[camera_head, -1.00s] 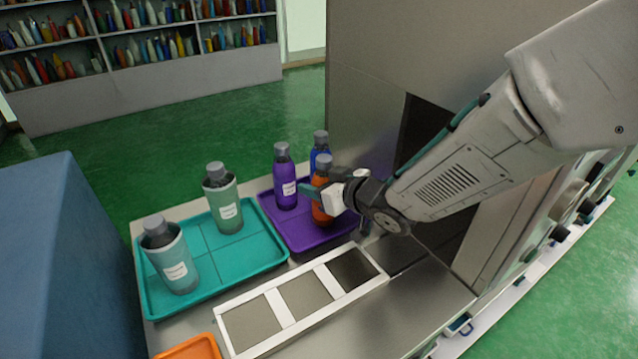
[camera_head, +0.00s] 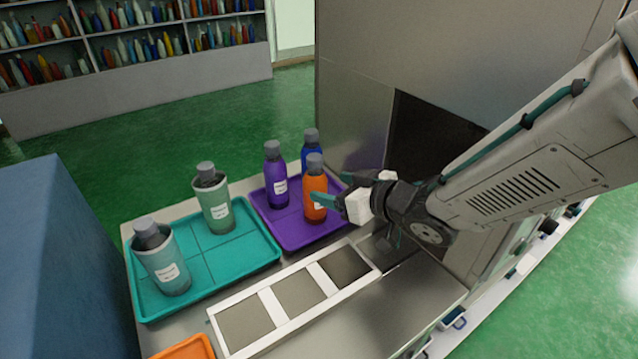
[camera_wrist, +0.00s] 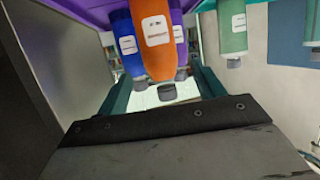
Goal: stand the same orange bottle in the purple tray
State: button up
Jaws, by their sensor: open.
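The orange bottle (camera_head: 315,188) with a grey cap stands upright in the purple tray (camera_head: 298,238), at the tray's right side near the front. Its white label faces out. A purple bottle (camera_head: 275,178) and a blue bottle (camera_head: 312,146) stand behind it in the same tray. My gripper (camera_head: 336,189) is open and empty just right of the orange bottle, one teal finger overlapping its edge in the picture. In the wrist view, which looks upside down, the orange bottle (camera_wrist: 155,40) hangs between and beyond the open fingers; contact cannot be told.
A teal tray (camera_head: 232,268) to the left holds two sleeved bottles. A white frame with three grey panels (camera_head: 297,296) lies in front. An orange tray (camera_head: 188,349) shows at the bottom edge. A tall metal cabinet (camera_head: 355,95) with a dark opening stands behind my arm.

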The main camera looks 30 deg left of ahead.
jog(key=v, duration=0.3)
jog(key=shift+s+d+r, duration=0.1)
jog(key=shift+d+r, duration=0.05)
jog(key=shift+d, duration=0.2)
